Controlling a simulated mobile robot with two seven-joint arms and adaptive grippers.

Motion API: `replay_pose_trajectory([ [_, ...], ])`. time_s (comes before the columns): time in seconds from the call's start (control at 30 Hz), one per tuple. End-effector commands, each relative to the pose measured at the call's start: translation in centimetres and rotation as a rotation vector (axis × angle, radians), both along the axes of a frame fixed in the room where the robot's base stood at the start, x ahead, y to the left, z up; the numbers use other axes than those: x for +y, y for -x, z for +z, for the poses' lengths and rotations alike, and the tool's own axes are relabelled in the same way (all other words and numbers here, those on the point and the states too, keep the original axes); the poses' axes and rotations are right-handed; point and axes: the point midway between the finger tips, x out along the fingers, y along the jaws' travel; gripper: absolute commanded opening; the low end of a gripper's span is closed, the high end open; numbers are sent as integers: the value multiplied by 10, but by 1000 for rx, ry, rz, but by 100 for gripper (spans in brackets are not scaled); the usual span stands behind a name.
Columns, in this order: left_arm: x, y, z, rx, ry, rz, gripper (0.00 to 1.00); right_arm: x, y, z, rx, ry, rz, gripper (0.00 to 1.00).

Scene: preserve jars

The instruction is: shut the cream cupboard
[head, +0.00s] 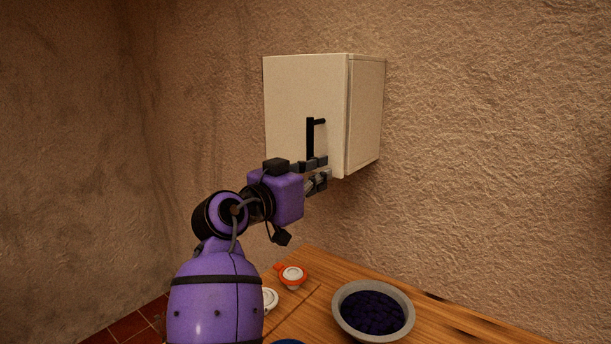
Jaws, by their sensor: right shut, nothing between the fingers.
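The cream cupboard (367,115) hangs on the rough wall above the counter. Its door (303,88) lies flat across the front, closed or very nearly so; a thin dark line shows between door and body along the right edge. A black bar handle (310,138) stands upright on the door's lower right part. My right gripper (321,173) is shut and empty, just below the handle at the door's lower edge. I cannot tell whether it touches the door. My left gripper is not in view.
Below is a wooden counter (450,325) with a grey bowl (343,322) of dark fruit. A jar with an orange ring (292,275) and a white-lidded jar (269,298) stand left of the bowl, partly behind my arm. The wall right of the cupboard is clear.

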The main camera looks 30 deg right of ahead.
Motion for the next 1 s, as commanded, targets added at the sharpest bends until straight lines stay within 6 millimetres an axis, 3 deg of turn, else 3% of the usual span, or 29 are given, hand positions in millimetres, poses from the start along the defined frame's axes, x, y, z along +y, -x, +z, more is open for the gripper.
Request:
replay_pose_trajectory([
  [0.2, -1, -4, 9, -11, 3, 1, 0, -21, -7, 3, -2, 0, 0, 0],
  [0.63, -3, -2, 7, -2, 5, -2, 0, -25, -9, 0, 0, 0, 0, 0],
  [0.83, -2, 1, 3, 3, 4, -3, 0, -43, -12, 0, 0, 2, -2, 0],
  [1.0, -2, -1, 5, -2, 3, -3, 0, -41, -12, 0, 0, 0, 0, 0],
])
